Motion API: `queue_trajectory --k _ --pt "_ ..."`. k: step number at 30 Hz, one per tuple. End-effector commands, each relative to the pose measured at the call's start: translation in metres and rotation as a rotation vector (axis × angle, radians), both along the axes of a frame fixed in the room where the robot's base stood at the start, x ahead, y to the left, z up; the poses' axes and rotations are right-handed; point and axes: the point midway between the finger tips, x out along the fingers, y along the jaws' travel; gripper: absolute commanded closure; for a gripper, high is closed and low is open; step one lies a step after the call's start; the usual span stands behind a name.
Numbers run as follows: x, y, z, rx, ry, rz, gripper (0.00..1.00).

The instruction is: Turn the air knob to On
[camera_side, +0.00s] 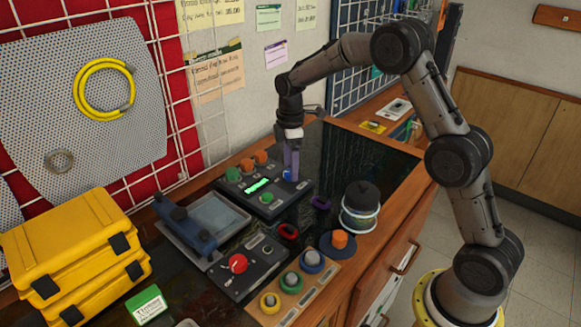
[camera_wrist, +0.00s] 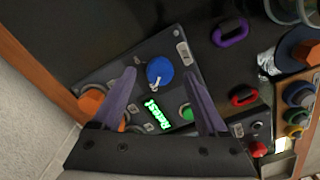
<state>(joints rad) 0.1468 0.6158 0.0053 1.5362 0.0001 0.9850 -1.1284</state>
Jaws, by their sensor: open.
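A dark control panel (camera_side: 268,204) lies on the bench and carries a blue knob (camera_wrist: 160,70), a lit green display (camera_wrist: 157,113), a green button (camera_wrist: 187,113) and orange knobs (camera_side: 261,157). The blue knob has a pale pointer at its lower edge in the wrist view. I cannot read an air label or an On mark. My gripper (camera_wrist: 159,74) is open, with its purple fingers on either side of the blue knob in the wrist view. In the side view my gripper (camera_side: 291,160) points down at the knob, which the fingers partly hide. Contact cannot be told.
A second box with a red knob (camera_side: 238,263) stands nearer the front. A wooden board (camera_side: 300,288) with several coloured buttons lies beside it. A purple ring (camera_side: 320,202), a red ring (camera_side: 288,231) and a jar (camera_side: 360,207) are right of the panel. Yellow cases (camera_side: 70,250) stand left.

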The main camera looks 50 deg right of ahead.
Motion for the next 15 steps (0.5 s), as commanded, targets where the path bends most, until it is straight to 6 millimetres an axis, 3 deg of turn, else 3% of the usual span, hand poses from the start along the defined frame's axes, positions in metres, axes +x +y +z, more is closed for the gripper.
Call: queue_trajectory --k 4,13,15 --pt "-0.0001 0.0 -0.0099 0.001 0.001 0.0 0.23" --pt "-0.0001 0.0 -0.0118 0.0 0.0 0.0 0.23" --pt "-0.0001 0.0 -0.0117 0.0 0.0 0.0 0.34"
